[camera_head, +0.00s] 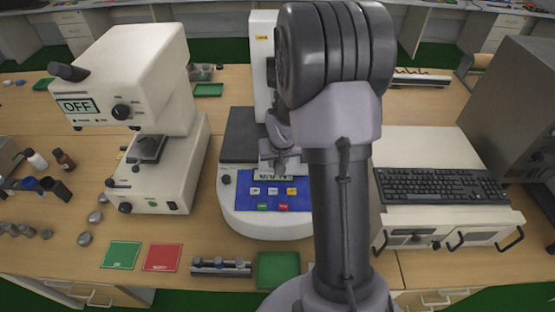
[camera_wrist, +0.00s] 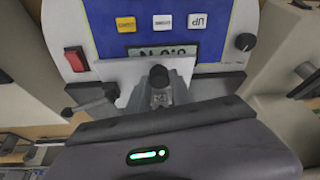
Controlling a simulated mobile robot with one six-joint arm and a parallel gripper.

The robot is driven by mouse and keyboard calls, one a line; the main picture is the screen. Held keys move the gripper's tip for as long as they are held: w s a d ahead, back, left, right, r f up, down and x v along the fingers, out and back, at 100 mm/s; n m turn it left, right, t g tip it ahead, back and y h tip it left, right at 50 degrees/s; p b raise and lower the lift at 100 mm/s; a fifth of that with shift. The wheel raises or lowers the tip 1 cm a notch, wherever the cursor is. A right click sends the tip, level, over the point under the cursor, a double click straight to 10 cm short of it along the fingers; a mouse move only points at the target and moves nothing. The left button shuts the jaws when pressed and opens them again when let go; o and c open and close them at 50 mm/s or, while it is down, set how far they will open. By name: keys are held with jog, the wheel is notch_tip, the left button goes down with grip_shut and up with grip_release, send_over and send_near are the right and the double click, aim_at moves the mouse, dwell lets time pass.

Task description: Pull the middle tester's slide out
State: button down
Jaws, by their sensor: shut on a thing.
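The middle tester (camera_head: 235,198) is a white machine with a blue front panel, a small display and coloured buttons. My arm hides its right side and part of its column. Its slide shows in the wrist view as a pale grey plate (camera_wrist: 118,72) with a dark round knob (camera_wrist: 158,75), just in front of the display. My gripper (camera_head: 281,150) is at the slide, above the panel, and is shut on the slide's knob. In the wrist view my gripper (camera_wrist: 160,92) reaches the knob; its fingertips are partly hidden.
A larger white tester (camera_head: 160,170) with an OFF display stands at left. A keyboard (camera_head: 440,186) lies on a white unit at right. A green mat (camera_head: 121,255), a red mat (camera_head: 163,257) and a green tray (camera_head: 278,268) lie along the front edge.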

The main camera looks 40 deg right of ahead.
jog(key=c, duration=1.1)
grip_release()
jog(key=p+v, duration=0.4)
jog(key=v, duration=1.3)
jog(key=shift+r, duration=0.2)
